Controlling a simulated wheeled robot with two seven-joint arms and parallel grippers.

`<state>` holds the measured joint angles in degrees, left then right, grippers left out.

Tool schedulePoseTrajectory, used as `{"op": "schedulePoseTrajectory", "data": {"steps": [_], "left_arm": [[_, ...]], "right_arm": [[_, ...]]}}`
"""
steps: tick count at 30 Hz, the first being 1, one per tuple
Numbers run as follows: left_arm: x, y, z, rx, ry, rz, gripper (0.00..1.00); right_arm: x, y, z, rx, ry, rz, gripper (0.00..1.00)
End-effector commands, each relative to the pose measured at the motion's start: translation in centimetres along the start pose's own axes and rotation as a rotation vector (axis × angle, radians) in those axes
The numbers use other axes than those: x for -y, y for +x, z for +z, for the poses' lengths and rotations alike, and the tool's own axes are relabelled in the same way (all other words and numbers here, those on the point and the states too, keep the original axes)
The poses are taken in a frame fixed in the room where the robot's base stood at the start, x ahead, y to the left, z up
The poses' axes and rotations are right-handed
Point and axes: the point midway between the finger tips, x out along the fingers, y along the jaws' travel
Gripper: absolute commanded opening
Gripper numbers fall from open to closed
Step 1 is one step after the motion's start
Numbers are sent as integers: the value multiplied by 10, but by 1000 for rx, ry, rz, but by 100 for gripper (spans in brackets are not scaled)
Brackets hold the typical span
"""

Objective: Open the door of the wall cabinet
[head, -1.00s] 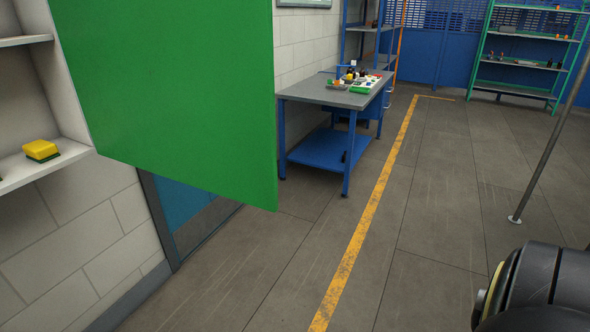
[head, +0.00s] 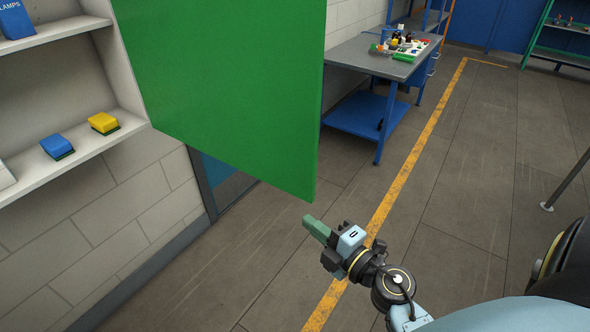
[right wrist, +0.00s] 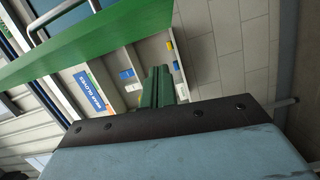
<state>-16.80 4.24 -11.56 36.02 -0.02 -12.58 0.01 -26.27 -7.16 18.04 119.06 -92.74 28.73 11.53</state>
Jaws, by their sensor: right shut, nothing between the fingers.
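The wall cabinet's green door (head: 230,80) stands swung well out from the wall in the head view. The white cabinet interior and its shelf (head: 75,165) show to its left. My right gripper (head: 308,221) is shut and empty, just below the door's lower right corner; I cannot tell whether it touches the door. In the right wrist view, the green fingers (right wrist: 158,84) are closed together, with the door (right wrist: 90,45) across the upper left and the open shelves behind. A bar handle (right wrist: 62,15) shows there at the upper left. My left gripper is not in view.
A blue box (head: 14,20) stands on the shelf above. A workbench (head: 375,60) with bottles stands beyond the door. The floor on the right is mostly clear.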

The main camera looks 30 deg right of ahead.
Motion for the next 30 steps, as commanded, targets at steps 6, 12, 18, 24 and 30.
{"op": "schedulePoseTrajectory", "data": {"steps": [6, 12, 18, 24, 30], "left_arm": [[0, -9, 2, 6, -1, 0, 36], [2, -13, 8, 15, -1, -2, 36], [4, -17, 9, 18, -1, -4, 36], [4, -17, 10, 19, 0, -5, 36], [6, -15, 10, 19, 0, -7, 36]], "right_arm": [[-34, -3, -1, -6, -116, 8, 0], [-35, 24, -1, -6, -117, 10, 0], [-35, 65, -1, -6, -116, 11, 0], [-35, 98, 6, -4, -119, 9, 0], [-37, 103, 30, -5, -117, 7, 0]]}}
